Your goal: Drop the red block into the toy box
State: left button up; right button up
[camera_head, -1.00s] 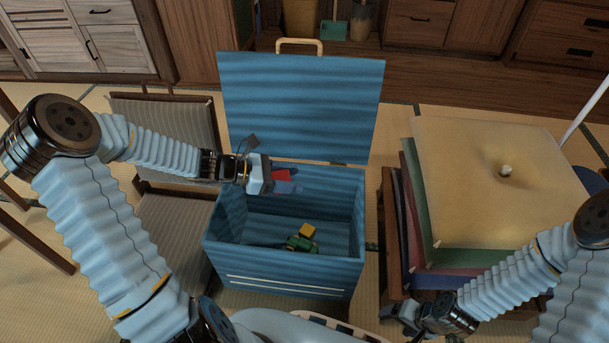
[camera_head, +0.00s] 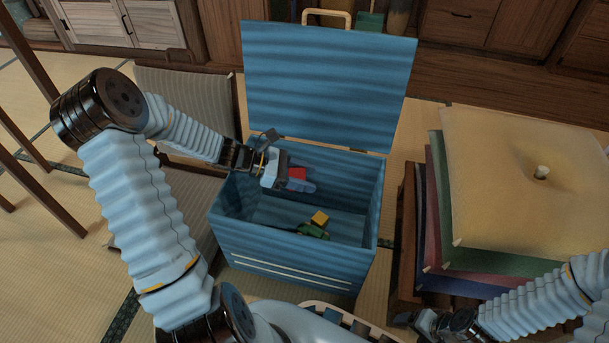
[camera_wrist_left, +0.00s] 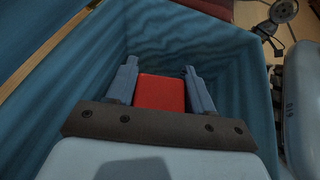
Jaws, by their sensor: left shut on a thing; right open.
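The red block (camera_head: 297,174) is held between the fingers of my left gripper (camera_head: 300,182), over the open toy box (camera_head: 300,262). In the left wrist view the red block (camera_wrist_left: 160,93) sits between both fingers of the left gripper (camera_wrist_left: 160,85), with the box's blue walls (camera_wrist_left: 235,60) around it. The box is blue, with its lid (camera_head: 325,85) raised at the back. My right gripper (camera_head: 418,320) is open at the lower right, apart from the box and partly cut off by my arm.
A yellow block (camera_head: 320,217) and a green toy (camera_head: 313,231) lie inside the box. A stack of cushions (camera_head: 500,195) stands to the right of the box. Wooden cabinets (camera_head: 490,30) line the back.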

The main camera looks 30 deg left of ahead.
pick_arm(q)
jog(key=o, duration=1.1)
jog(key=shift+r, duration=0.1)
jog(key=shift+p+v, duration=1.65)
jog(key=shift+v, duration=5.25)
jog(key=shift+r, duration=0.15)
